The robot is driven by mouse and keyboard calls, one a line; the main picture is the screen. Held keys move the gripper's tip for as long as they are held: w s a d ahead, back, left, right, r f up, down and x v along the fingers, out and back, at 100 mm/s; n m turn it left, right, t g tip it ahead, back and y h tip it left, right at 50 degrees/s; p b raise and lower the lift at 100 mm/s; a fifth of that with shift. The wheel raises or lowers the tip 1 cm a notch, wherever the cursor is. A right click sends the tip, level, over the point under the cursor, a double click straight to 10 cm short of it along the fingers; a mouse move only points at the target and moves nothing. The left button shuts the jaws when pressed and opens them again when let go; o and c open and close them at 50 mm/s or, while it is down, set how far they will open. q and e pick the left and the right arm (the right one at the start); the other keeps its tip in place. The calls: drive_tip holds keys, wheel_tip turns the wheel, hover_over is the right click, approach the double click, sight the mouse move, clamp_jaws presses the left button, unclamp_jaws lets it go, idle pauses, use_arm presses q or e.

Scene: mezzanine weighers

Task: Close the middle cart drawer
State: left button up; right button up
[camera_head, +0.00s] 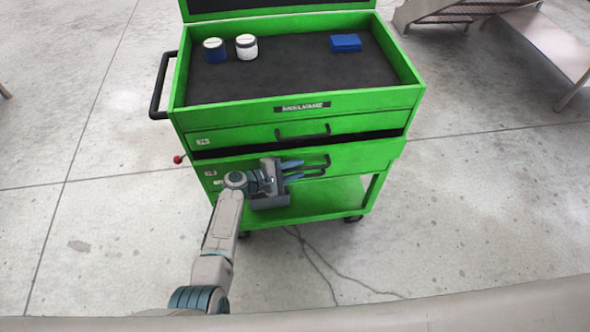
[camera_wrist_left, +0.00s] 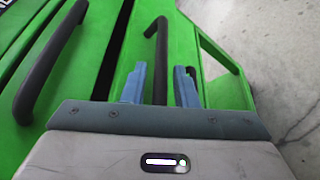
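The green cart's middle drawer (camera_head: 352,157) stands partly pulled out, with a dark gap above its front under the closed-looking upper drawer (camera_head: 370,123). Its dark bar handle (camera_head: 327,163) also shows in the left wrist view (camera_wrist_left: 160,50). My left gripper (camera_head: 293,170) is at this drawer's front, at the left part of the handle. In the left wrist view its two blue fingers (camera_wrist_left: 161,85) are apart, with the handle bar between them and a small space on the right side. Whether a finger touches the bar is unclear. My right gripper is not in view.
The upper drawer's handle (camera_head: 303,131) sits just above. The cart's top tray holds a blue jar (camera_head: 215,52), a white jar (camera_head: 246,50) and a blue box (camera_head: 345,43). A red knob (camera_head: 178,159) sticks out left.

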use_arm(q)
drive_tip(key=shift+o, duration=0.4)
drive_tip(key=shift+s+a, duration=0.15)
drive_tip(key=shift+a, duration=0.1)
drive_tip(key=b+v, duration=0.1)
drive_tip(key=v, duration=0.9)
drive_tip(key=shift+b, duration=0.35)
drive_tip(key=shift+a+r, duration=0.1)
